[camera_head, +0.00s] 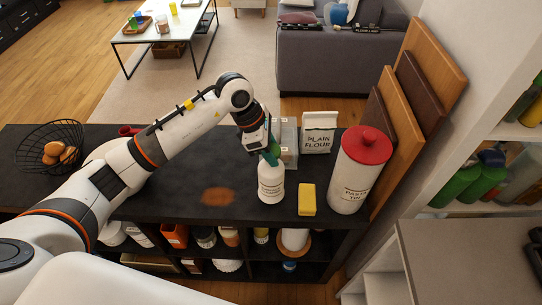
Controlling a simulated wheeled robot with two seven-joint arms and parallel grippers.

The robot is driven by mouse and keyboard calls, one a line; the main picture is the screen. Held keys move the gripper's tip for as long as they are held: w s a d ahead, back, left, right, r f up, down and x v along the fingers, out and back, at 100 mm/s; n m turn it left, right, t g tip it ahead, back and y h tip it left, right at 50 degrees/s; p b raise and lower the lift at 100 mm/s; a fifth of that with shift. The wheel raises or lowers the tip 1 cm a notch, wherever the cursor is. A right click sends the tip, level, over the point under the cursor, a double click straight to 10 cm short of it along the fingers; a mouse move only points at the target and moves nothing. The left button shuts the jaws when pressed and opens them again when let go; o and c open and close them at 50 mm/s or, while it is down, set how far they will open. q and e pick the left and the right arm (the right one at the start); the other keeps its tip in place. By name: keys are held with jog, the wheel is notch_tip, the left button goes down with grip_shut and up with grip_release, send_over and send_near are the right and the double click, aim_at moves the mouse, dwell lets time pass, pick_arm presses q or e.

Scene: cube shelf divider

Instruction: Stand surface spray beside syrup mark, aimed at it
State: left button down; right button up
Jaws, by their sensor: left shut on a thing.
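The surface spray (271,186) is a white bottle with a dark label and a green trigger head. It is upright on or just above the dark shelf top; I cannot tell which. My left gripper (270,152) is shut on its green head from above and partly hides it. The syrup mark (217,196) is a brownish-orange smear on the dark top, a short way left of the bottle. Which way the nozzle points is hard to tell. My right gripper is not in view.
A yellow block (307,199) and a red-lidded pasta tin (359,172) stand right of the bottle. A plain flour bag (318,133) and a clear container (287,140) are behind. A wire basket (48,148) sits far left. The top around the mark is clear.

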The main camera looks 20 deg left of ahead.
aim_at(271, 176)
pick_arm(q)
notch_tip(271, 176, down, 3)
jog(key=shift+r+p, duration=0.15)
jog(key=shift+p, duration=0.2)
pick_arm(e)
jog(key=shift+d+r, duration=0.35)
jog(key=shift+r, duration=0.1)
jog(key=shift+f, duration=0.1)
pick_arm(q)
jog(key=shift+f+b, duration=0.2)
jog(key=shift+b, duration=0.1)
jog(key=c, duration=0.8)
grip_release()
jog(key=shift+c, duration=0.2)
